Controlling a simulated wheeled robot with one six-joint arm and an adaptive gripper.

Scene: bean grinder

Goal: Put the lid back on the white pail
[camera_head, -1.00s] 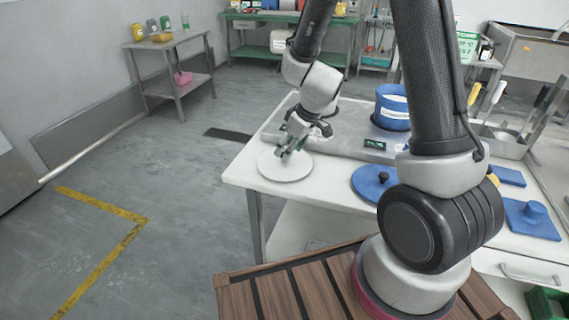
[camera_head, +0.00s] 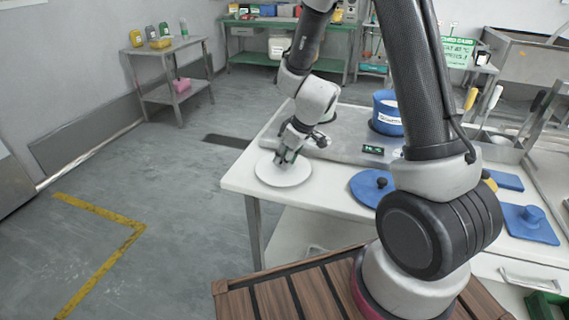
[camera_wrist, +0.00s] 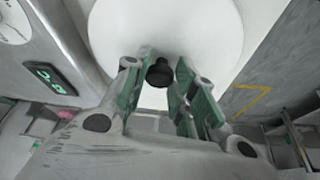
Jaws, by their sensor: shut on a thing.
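A round white lid (camera_head: 284,172) with a black knob lies at the left front corner of the white table; I cannot tell whether it is slightly raised. My gripper (camera_head: 286,156) is over its middle, pointing down. In the wrist view my gripper's green fingers (camera_wrist: 160,92) stand on both sides of the black knob (camera_wrist: 159,72), and the white lid (camera_wrist: 165,25) fills the top middle. My gripper is shut on the lid by its knob. A white container (camera_head: 279,47) stands by the far green bench; I cannot tell whether it is the white pail.
A blue pail (camera_head: 386,115) stands on a grey metal surface behind the lid. A digital display (camera_head: 373,149) is on its front. A blue lid (camera_head: 368,187) lies to the right on the table (camera_head: 330,193). Open floor is left of the table.

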